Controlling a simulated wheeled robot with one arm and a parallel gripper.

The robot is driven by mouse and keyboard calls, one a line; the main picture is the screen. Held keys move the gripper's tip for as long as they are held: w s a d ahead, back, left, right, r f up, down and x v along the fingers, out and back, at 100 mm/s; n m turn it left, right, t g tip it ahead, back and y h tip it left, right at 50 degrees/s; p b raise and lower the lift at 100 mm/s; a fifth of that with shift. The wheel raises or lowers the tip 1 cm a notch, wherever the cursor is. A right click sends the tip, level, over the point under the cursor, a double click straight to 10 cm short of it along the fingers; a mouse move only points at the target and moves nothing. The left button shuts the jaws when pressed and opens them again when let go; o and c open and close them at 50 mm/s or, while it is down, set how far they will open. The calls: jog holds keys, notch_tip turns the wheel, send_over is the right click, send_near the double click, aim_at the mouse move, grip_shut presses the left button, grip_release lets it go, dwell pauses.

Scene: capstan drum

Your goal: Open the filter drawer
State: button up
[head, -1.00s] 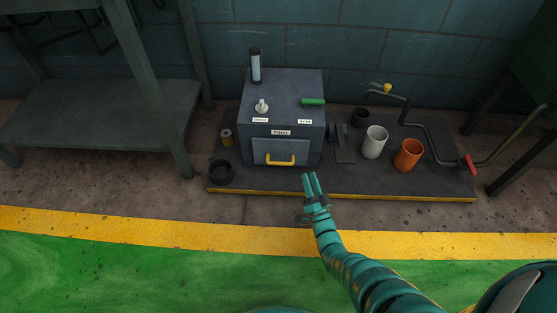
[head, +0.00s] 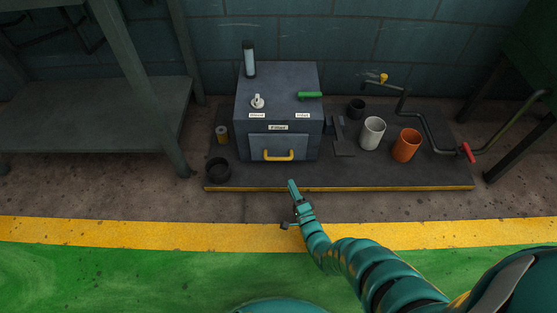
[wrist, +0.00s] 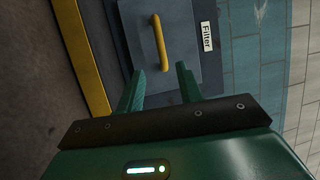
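The filter drawer (head: 279,147) is a grey front panel in the dark box, under a "Filter" label (head: 278,127). It sits flush with the box and looks closed. Its yellow handle (head: 278,155) is a horizontal bar low on the panel. My gripper (head: 292,186) is in front of the platform edge, below and slightly right of the handle, apart from it. In the wrist view my gripper (wrist: 162,85) shows two fingers spread with nothing between them. The handle (wrist: 160,42) stands beyond the fingertips, and the label (wrist: 207,36) is to its right.
On the box are a green lever (head: 310,95), a white knob (head: 257,101) and a clear cylinder (head: 249,60). A white cup (head: 373,133) and an orange cup (head: 406,145) stand right, a black bowl (head: 218,169) left. The platform has a yellow edge (head: 340,188).

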aim_at(279, 158)
jog(key=b+x, duration=0.5)
jog(key=x, duration=0.8)
jog(key=shift+w+r+b, duration=0.1)
jog(key=shift+w+b, duration=0.05)
jog(key=shift+b, duration=0.15)
grip_shut()
